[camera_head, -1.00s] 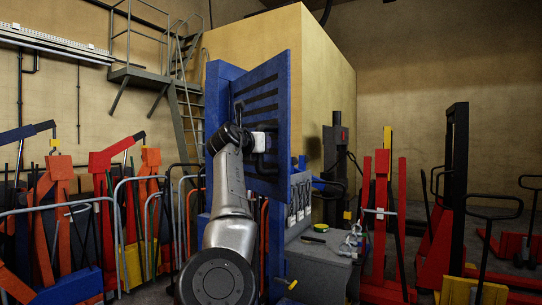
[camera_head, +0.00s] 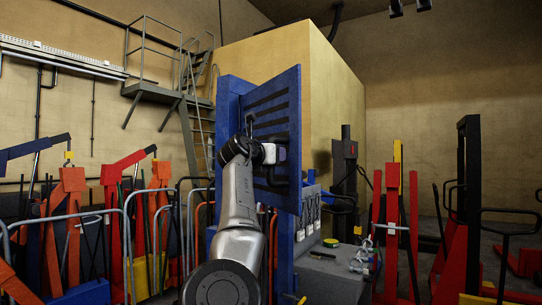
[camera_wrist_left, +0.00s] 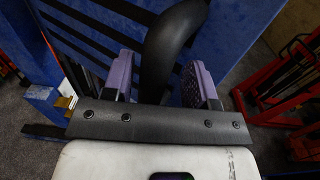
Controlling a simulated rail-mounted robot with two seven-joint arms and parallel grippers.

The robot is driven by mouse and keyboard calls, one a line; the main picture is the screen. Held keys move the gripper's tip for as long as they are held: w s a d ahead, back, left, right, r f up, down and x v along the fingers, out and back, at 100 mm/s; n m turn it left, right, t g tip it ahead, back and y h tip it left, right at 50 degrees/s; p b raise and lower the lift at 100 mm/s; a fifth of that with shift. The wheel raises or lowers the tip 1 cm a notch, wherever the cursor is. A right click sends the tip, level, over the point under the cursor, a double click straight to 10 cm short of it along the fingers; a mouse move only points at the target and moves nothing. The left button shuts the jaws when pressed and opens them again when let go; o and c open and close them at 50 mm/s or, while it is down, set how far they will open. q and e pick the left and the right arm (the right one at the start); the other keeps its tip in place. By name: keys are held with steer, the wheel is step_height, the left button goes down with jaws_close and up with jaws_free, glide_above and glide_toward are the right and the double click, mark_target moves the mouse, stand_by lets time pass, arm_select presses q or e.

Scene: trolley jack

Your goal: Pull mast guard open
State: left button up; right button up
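The mast guard (camera_head: 270,110) is a blue panel with dark horizontal slots. It stands out at an angle from the blue mast (camera_head: 226,100) in the head view, and its blue face fills the upper left of the wrist view (camera_wrist_left: 110,20). A curved black handle (camera_wrist_left: 163,60) is on it. My left gripper (camera_head: 281,154) is at the handle. In the wrist view its two purple-padded fingers (camera_wrist_left: 160,80) stand on either side of the handle, with narrow gaps showing, so it looks open around it. My right gripper is not in view.
A grey bench (camera_head: 330,275) with small tools stands right of the guard. Red jacks (camera_head: 390,230) stand farther right. Grey rails (camera_head: 125,230) and orange cranes (camera_head: 70,200) crowd the left. A tan block (camera_head: 290,60) and metal stairs (camera_head: 200,130) stand behind.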

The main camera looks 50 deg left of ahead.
arm_select(q)
steer(key=shift+a, duration=0.2)
steer(key=b+v, duration=0.5)
steer(key=v, duration=0.9)
steer(key=shift+w+d, duration=0.1)
